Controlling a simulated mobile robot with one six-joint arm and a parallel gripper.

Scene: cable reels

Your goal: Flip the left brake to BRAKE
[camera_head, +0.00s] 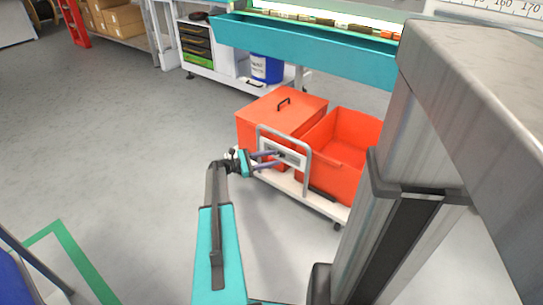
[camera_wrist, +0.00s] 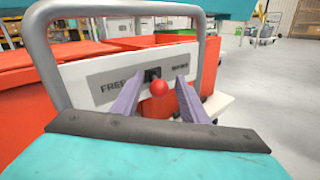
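A white brake panel (camera_wrist: 80,75) is fixed inside a grey tubular cart handle (camera_wrist: 38,40). Its left label reads FREE; its right label is too blurred to read surely. My gripper (camera_wrist: 158,82) is open, with one finger on each side of the knob and gaps visible. I cannot tell how far its tips are from the panel. In the head view my gripper (camera_head: 275,159) reaches the panel (camera_head: 290,154) from the left.
The low white cart (camera_head: 287,184) carries a lidded red box (camera_head: 262,128) and an open red bin (camera_head: 343,160). A teal bench (camera_head: 300,45) and a blue drum (camera_head: 266,68) stand behind. The grey floor (camera_head: 110,120) to the left is clear.

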